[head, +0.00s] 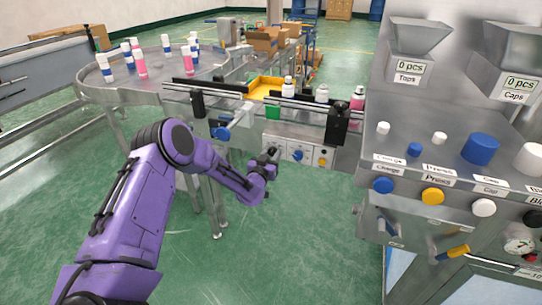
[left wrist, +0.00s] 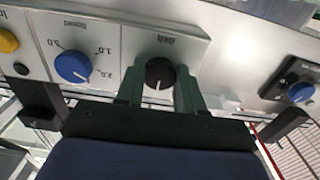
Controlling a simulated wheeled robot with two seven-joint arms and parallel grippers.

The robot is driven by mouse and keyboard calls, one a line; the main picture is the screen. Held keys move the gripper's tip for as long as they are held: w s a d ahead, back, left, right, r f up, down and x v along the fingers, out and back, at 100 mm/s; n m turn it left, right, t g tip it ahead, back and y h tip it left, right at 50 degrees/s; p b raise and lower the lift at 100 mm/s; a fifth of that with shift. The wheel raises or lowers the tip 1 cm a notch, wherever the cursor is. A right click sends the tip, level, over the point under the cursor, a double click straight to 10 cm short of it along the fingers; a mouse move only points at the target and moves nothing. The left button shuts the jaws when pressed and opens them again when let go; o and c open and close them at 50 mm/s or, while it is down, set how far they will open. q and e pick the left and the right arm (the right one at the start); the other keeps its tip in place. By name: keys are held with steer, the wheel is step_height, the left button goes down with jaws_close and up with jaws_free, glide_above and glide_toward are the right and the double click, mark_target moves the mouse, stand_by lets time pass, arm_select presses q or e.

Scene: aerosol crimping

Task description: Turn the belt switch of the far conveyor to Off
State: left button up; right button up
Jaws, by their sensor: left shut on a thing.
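The far conveyor's control panel (head: 309,153) is a light metal box under the belt. In the left wrist view its black belt switch (left wrist: 160,71) is a round knob with a white mark pointing down in the picture. Its small label (left wrist: 166,40) appears upside down and is too blurred to read surely. My left gripper (left wrist: 160,92) is shut on this knob, with one finger at each side. In the head view the left gripper (head: 270,160) is at the panel's left end and largely hides the switch. My right gripper is not in view.
A blue numbered dial (left wrist: 73,67) and a yellow button (left wrist: 8,41) sit on the same panel. Another blue knob (left wrist: 301,92) is on a separate plate. Bottles (head: 321,93) stand on the belt above. A large machine panel (head: 460,170) stands at right.

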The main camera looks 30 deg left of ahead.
arm_select(q)
steer(key=n+b, duration=0.2)
steer(key=n, duration=0.2)
steer(key=shift+f+b, duration=0.15)
steer(key=shift+b, duration=0.15)
steer(key=n+b, duration=0.2)
steer(key=n, duration=0.3)
steer(key=shift+n+b, duration=0.3)
steer(key=shift+n, duration=0.1)
steer(key=o, duration=1)
steer(key=shift+o, duration=0.2)
steer(key=v, duration=1)
steer(key=shift+s+b, duration=0.35)
steer(key=shift+b, duration=0.1)
